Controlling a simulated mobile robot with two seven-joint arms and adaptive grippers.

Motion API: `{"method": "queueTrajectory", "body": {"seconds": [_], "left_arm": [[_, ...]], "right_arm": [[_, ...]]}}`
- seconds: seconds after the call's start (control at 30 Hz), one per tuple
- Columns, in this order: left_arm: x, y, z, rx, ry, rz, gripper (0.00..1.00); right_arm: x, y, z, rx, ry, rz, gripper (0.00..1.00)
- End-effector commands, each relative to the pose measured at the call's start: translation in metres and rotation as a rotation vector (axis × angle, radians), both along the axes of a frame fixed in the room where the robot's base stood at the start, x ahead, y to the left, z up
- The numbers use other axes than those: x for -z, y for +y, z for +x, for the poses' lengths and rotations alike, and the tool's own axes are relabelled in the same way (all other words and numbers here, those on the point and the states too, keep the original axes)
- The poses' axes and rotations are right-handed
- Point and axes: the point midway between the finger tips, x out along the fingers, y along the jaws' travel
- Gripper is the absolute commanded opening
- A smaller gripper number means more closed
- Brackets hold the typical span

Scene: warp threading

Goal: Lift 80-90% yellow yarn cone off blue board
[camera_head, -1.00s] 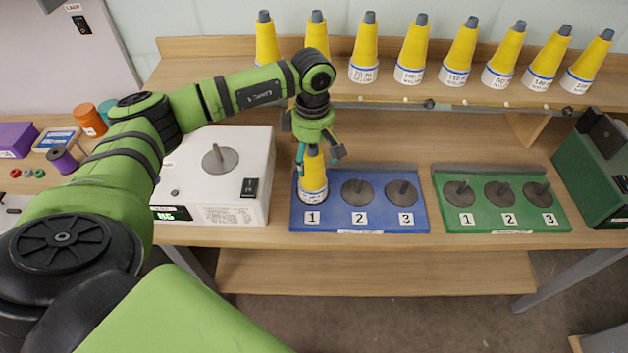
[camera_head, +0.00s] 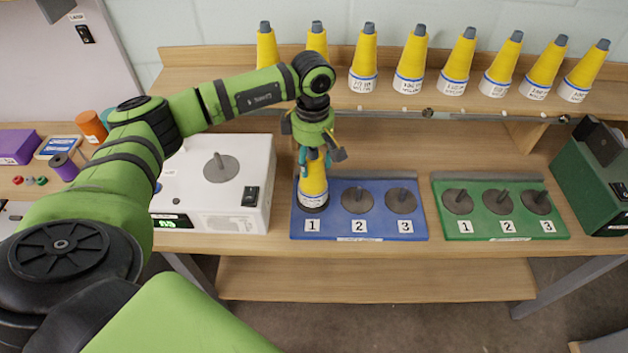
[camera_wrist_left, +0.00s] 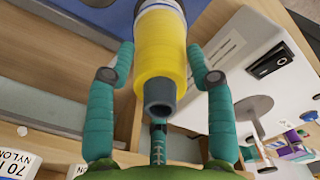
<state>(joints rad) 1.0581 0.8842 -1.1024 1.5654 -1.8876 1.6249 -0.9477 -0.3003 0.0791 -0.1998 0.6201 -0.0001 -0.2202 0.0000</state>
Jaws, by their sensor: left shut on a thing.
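The yellow yarn cone (camera_head: 314,182) stands upright at position 1 of the blue board (camera_head: 380,226), with a white and blue band at its base. My left gripper (camera_head: 314,160) is over its upper part with its fingers shut on it. Whether the base touches the board is too small to tell. Positions 2 and 3 hold bare grey spindles. My right gripper is not in view.
A white scale (camera_head: 255,165) with a spindle plate stands left of the blue board. A green board (camera_head: 480,228) with bare spindles is to the right, and a dark green box (camera_head: 590,175) beyond it. Several yellow cones stand on the shelf (camera_head: 445,97) behind.

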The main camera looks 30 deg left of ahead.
Motion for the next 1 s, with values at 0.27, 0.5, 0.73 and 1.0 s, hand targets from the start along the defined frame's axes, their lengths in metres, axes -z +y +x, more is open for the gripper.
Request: {"method": "queueTrajectory", "body": {"seconds": [0.27,0.5,0.73,1.0], "left_arm": [[-0.024,0.000,0.001,-0.001,-0.003,0.000,0.30],[-0.040,0.000,0.001,-0.001,-0.002,-0.001,0.30],[-0.056,0.000,0.001,-0.001,-0.002,-0.001,0.30],[-0.062,0.000,0.000,-0.001,-0.002,0.000,0.30]], "right_arm": [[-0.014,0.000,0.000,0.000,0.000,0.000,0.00],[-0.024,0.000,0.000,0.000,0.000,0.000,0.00],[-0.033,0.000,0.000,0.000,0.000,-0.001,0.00],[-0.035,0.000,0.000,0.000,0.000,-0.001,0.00]]}}
